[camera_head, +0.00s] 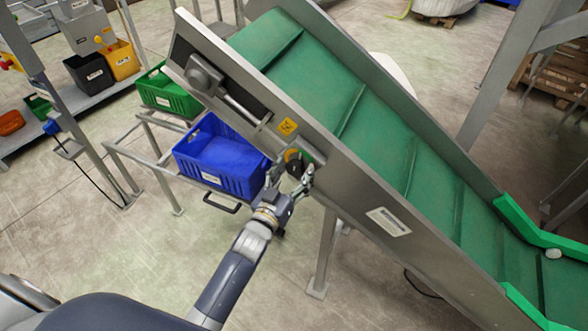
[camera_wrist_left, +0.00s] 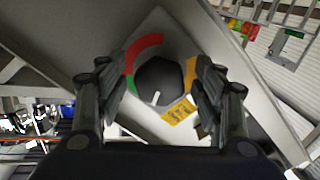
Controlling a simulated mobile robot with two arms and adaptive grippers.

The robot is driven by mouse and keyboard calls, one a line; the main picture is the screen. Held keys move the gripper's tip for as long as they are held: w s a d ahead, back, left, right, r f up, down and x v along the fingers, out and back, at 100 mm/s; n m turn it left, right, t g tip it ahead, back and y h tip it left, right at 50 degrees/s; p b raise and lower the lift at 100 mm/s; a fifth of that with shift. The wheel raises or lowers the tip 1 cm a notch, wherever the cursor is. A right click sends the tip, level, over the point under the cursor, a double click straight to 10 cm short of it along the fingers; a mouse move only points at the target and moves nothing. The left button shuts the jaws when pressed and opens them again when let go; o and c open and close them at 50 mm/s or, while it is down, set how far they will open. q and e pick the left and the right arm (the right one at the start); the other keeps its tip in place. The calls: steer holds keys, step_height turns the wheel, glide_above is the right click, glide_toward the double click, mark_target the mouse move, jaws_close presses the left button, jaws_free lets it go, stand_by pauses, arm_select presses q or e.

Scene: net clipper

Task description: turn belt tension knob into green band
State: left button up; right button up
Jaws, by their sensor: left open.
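The belt tension knob (camera_wrist_left: 158,80) is a dark round knob on the conveyor's grey side plate. Its white pointer mark (camera_wrist_left: 156,98) points to the bottom of the left wrist view. Around it are a red band (camera_wrist_left: 143,48) at upper left, a yellow band (camera_wrist_left: 191,73) at right and a short green band (camera_wrist_left: 130,84) at left. The pointer is off the green band. My left gripper (camera_head: 290,174) is open, with one finger on each side of the knob in the left wrist view and a gap visible on both sides. My right gripper is not in view.
The inclined green conveyor belt (camera_head: 375,130) rises to the upper left. A yellow warning label (camera_wrist_left: 180,111) is beside the dial. A blue crate (camera_head: 221,160) stands close left of my gripper, with a green crate (camera_head: 168,95) behind. Open floor lies below the crate.

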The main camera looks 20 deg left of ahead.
arm_select(q)
steer(key=shift+w, duration=0.25)
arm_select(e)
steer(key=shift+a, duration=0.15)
arm_select(q)
steer(key=c, duration=1.1)
steer(key=m, duration=0.5)
steer(key=shift+a, duration=0.1)
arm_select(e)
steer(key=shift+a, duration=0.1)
arm_select(q)
steer(key=o, duration=1.1)
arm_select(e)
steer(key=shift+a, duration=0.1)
